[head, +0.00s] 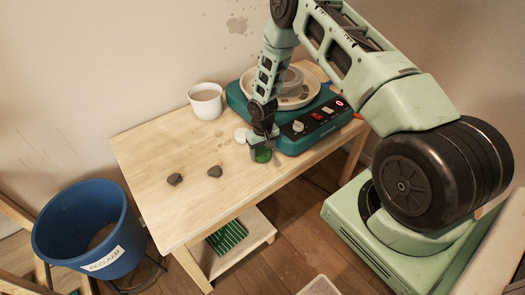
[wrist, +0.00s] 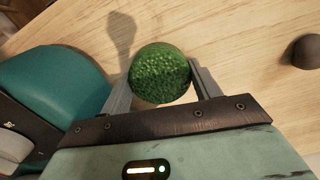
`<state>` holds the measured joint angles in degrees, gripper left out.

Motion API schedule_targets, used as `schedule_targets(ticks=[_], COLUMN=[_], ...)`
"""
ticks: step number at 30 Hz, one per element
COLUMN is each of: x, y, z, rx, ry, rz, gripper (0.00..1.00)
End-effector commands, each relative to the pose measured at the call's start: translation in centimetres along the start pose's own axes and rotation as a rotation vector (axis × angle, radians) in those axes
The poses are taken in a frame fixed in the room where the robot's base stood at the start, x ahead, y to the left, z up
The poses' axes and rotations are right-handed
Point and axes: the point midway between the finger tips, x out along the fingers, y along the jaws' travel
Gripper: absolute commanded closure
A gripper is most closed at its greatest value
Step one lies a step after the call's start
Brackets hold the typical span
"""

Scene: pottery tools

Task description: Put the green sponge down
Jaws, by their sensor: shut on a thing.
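The green sponge (wrist: 160,74) is round and rough-textured. It sits between the two fingers of my gripper (wrist: 155,84), which is shut on it. In the head view the sponge (head: 262,155) shows just below my gripper (head: 262,138), over the wooden table (head: 180,215), left of the teal pottery wheel. In the wrist view a shadow lies on the table beside the sponge. I cannot tell whether the sponge touches the tabletop.
The teal pottery wheel (head: 305,138) stands close right of my gripper. A white cup (head: 206,101) and a small white object (head: 241,135) are nearby. Two dark lumps (head: 214,171) (head: 175,179) lie left. The front of the table is clear.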

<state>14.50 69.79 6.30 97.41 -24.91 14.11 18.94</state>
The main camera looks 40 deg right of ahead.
Motion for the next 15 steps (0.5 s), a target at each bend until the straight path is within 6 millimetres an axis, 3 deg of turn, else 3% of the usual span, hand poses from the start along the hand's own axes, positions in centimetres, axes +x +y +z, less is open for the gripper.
schedule_targets(ticks=[3,4,15], x=[0.47,0.30,-0.16], y=[-0.01,-0.01,-0.01], z=[0.02,0.01,0.01], rx=[0.001,0.001,0.000], ry=[0.000,0.000,0.000], rz=[0.000,0.000,0.000], gripper=[0.49,0.29,0.29])
